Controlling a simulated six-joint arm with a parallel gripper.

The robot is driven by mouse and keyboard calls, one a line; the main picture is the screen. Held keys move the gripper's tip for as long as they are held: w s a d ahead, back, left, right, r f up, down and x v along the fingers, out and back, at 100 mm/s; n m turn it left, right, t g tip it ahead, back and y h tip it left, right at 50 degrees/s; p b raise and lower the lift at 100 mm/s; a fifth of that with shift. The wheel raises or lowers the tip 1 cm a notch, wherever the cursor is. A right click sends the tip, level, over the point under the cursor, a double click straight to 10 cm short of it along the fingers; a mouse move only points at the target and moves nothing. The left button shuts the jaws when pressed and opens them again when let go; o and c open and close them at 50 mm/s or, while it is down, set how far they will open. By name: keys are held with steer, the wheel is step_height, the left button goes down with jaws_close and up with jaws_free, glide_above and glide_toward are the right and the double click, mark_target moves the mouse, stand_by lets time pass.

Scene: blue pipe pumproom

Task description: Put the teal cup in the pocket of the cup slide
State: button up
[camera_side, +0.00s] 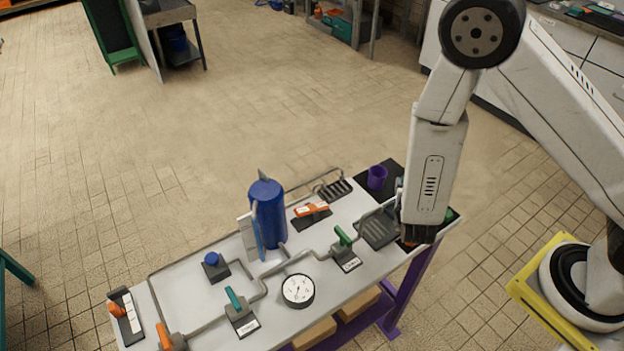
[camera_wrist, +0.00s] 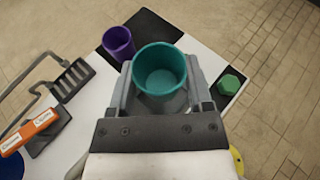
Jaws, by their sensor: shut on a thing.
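The teal cup (camera_wrist: 160,72) is upright in the middle of the wrist view, its open mouth facing the camera and its inside empty. My gripper (camera_wrist: 160,95) is shut on it, with a grey finger on each side. In the side view my wrist covers nearly all of the cup and the fingers, over the right end of the bench. The cup's base is hidden, so I cannot tell whether it touches anything. A dark slotted tray (camera_side: 378,228) lies beside my wrist. A smaller dark slotted rack (camera_side: 335,190) is further back. I cannot tell which is the cup slide, and no pocket shows clearly.
A purple cup (camera_wrist: 118,42) stands on a black patch behind the teal cup. A green hexagonal piece (camera_wrist: 229,84) is to its right. A blue cylinder (camera_side: 268,213), pipework with a green-handled valve (camera_side: 343,237) and a gauge (camera_side: 298,290) crowd the bench to the left.

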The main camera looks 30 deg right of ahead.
steer(key=shift+f, duration=0.95)
steer(key=shift+f, duration=1.8)
steer(key=shift+f, duration=0.15)
steer(key=o, duration=1.2)
steer(key=shift+o, duration=0.2)
steer(key=shift+r, duration=0.2)
steer(key=v, duration=1.2)
steer(key=shift+a+f, duration=0.1)
